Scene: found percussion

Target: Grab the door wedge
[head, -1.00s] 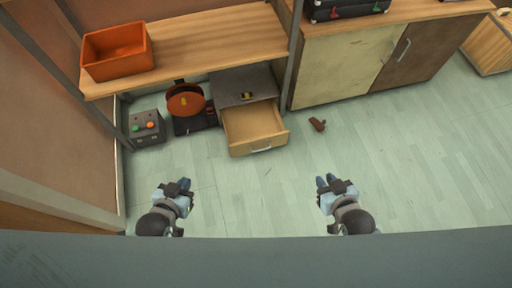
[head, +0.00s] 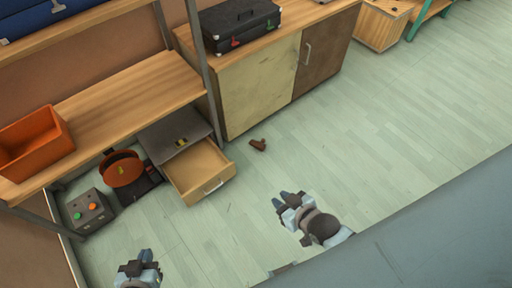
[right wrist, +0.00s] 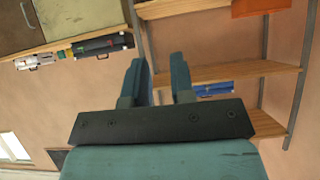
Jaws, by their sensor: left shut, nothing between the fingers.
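A small brown piece (head: 258,144), which looks like the door wedge, lies on the floor in front of the pale cabinet door in the head view. It is too small to make out its exact shape. My right gripper (head: 286,197) is nearer to me and slightly right of it, apart from it. Its two fingers stand apart with nothing between them in the right wrist view (right wrist: 161,82). My left gripper (head: 146,256) is shut and empty, low at the left of the head view, far from the brown piece.
An open drawer (head: 205,172) juts out left of the brown piece. A small yellow-and-black thing (head: 181,142) lies on the drawer unit's top. A grey box with buttons (head: 88,211) and an orange bin (head: 34,143) are further left. The floor (head: 380,130) to the right is clear.

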